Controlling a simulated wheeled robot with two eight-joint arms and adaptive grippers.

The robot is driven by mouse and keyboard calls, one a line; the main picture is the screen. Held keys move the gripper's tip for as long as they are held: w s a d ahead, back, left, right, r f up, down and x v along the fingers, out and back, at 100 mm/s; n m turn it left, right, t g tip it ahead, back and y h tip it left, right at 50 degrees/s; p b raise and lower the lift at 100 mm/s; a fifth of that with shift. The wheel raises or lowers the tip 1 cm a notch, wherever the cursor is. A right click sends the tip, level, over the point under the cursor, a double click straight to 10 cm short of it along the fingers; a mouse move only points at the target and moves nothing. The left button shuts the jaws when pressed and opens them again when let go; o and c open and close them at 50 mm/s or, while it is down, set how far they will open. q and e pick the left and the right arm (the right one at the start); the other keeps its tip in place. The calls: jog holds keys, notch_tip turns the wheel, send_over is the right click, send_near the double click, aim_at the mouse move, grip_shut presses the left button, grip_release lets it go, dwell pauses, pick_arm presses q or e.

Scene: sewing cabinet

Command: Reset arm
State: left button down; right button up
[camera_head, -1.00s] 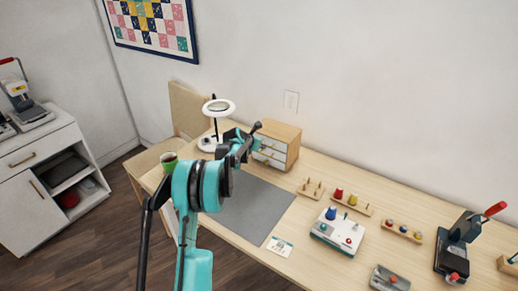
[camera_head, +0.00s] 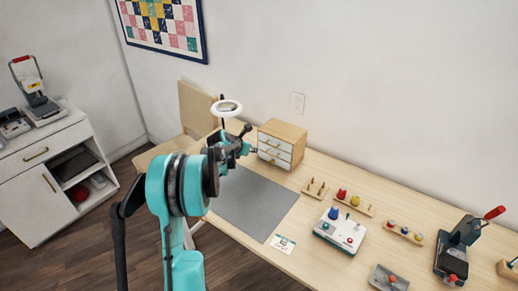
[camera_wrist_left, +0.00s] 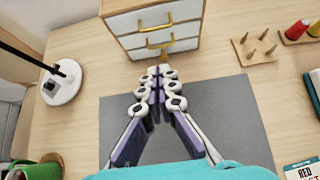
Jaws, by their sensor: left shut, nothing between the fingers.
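My left gripper (camera_head: 252,150) is shut and empty, at the front of the small wooden drawer cabinet (camera_head: 288,130). In the left wrist view its fingers (camera_wrist_left: 160,72) meet in a point over the grey mat (camera_wrist_left: 258,110), just in front of the cabinet's white drawers (camera_wrist_left: 175,30) with brass handles. The drawers look shut. The fingertips hide part of the lowest drawer, and I cannot tell whether they touch it. My right gripper is not in view.
The table carries a ring lamp (camera_head: 227,106), a white button device (camera_head: 340,232), spool racks (camera_head: 354,203) and a press (camera_head: 455,250). A green cup (camera_wrist_left: 38,170) is at the left wrist view's lower left. The mat (camera_head: 255,205) is mostly bare.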

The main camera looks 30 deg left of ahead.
pick_arm(q)
jog(key=s+d+r+m+g, duration=0.1)
jog(key=s+d+r+m, duration=0.4)
jog(key=s+d+m, duration=0.4)
jog(key=s+d+r+m+g, duration=0.1)
jog(key=s+d+r+m, duration=0.3)
jog(key=s+d+m, duration=0.45)
jog(key=s+d+f+m, duration=0.2)
jog(key=s+d+m, duration=0.3)
jog(key=s+m, duration=0.4)
jog(key=s+d+f+m, duration=0.2)
jog(key=s+d+m, duration=0.4)
jog(key=s+m, duration=0.2)
jog(key=shift+s+d+f+m+g+y, duration=0.15)
jog(key=shift+s+f+m+g+y, duration=0.2)
jog(key=shift+s, duration=0.5)
